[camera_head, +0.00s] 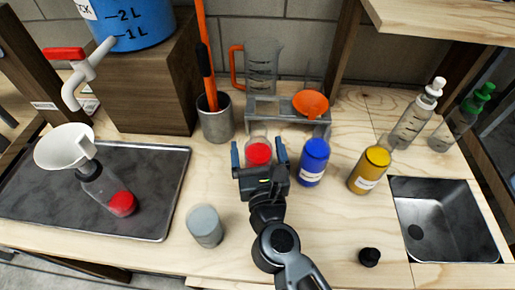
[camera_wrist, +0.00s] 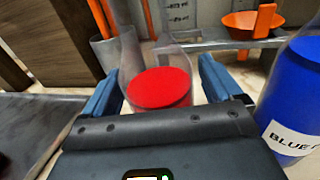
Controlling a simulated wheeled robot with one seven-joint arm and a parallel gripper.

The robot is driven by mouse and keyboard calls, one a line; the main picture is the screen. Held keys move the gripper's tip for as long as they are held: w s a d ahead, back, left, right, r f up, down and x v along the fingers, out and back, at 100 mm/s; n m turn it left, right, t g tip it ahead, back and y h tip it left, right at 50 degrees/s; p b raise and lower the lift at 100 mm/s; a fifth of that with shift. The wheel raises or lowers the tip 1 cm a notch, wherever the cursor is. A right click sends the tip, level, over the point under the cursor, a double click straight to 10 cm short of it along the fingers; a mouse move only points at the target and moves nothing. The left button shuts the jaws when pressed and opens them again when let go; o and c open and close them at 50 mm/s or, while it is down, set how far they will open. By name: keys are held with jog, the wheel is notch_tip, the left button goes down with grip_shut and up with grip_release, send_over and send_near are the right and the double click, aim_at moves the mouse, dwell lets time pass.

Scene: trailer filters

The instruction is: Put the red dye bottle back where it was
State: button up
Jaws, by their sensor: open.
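The red dye bottle (camera_head: 259,152), clear with red liquid low inside, stands on the wooden counter in front of the grey rack. It also shows in the wrist view (camera_wrist: 160,88). My gripper (camera_head: 259,158) is open, with one blue finger on each side of this bottle. I cannot tell whether either finger touches it. The bottle's lower part is hidden behind my gripper in both views.
The blue bottle (camera_head: 314,160) stands close on the right, then a yellow bottle (camera_head: 370,170). A grey rack (camera_head: 290,118) holds an orange funnel (camera_head: 311,103). A grey cylinder (camera_head: 205,226) stands front left.

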jog(key=shift+r, duration=0.3)
jog(key=s, duration=0.4)
jog(key=s+d+b, duration=0.1)
jog(key=s, duration=0.3)
jog(key=s+d, duration=0.1)
jog(key=s, duration=0.2)
jog(key=shift+s+d+f+b, duration=0.1)
jog(key=shift+s+d+b, duration=0.05)
jog(key=shift+s+b, duration=0.25)
